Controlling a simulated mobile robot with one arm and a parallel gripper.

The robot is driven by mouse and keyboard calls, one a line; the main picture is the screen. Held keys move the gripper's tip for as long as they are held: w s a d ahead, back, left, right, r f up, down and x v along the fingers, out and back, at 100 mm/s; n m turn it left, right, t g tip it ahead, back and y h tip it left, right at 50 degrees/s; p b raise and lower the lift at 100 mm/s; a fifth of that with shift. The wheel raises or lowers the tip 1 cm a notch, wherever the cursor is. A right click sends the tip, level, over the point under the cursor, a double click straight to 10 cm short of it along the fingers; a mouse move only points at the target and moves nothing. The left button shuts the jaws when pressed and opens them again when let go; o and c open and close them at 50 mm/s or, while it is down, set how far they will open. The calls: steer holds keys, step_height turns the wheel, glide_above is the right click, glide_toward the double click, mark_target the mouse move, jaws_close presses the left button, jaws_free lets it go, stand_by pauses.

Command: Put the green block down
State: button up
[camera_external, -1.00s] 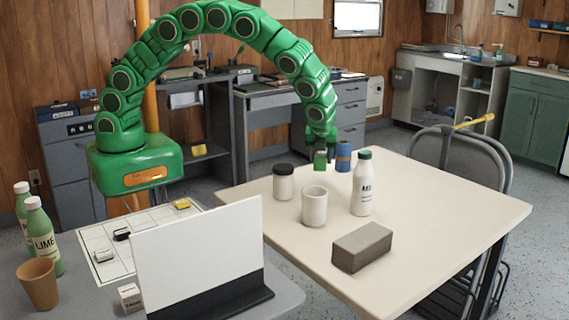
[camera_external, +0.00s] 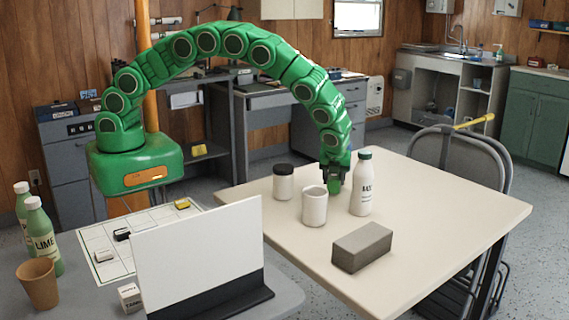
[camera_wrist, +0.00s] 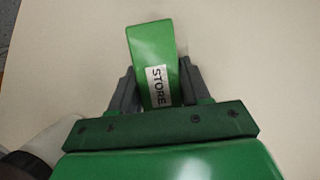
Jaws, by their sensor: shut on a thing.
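The green block (camera_wrist: 150,50) carries a white label reading STORE and sits between the two dark fingers in the wrist view. My gripper (camera_wrist: 152,90) is shut on it. In the external view, my gripper (camera_external: 335,176) points down over the cream table (camera_external: 440,210), between the white cup and the white bottle and a little behind them. The block (camera_external: 334,189) shows below the fingers, low over the tabletop. I cannot tell whether it touches the table.
Close by stand a white cup (camera_external: 314,207), a white bottle with a green cap (camera_external: 361,185) and a dark-lidded jar (camera_external: 283,184). A grey brick (camera_external: 362,247) lies nearer the front. The table's right side is clear. A white panel (camera_external: 200,250) stands on the grey table.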

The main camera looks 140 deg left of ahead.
steer(key=shift+f, duration=0.5)
steer(key=shift+f, duration=0.2)
steer(key=o, duration=1.1)
steer(key=shift+o, duration=0.2)
steer(key=v, duration=1.1)
steer(key=shift+w+r, duration=0.1)
steer(key=shift+r, duration=0.2)
steer(key=shift+d+r, duration=0.15)
steer(key=shift+r, duration=0.2)
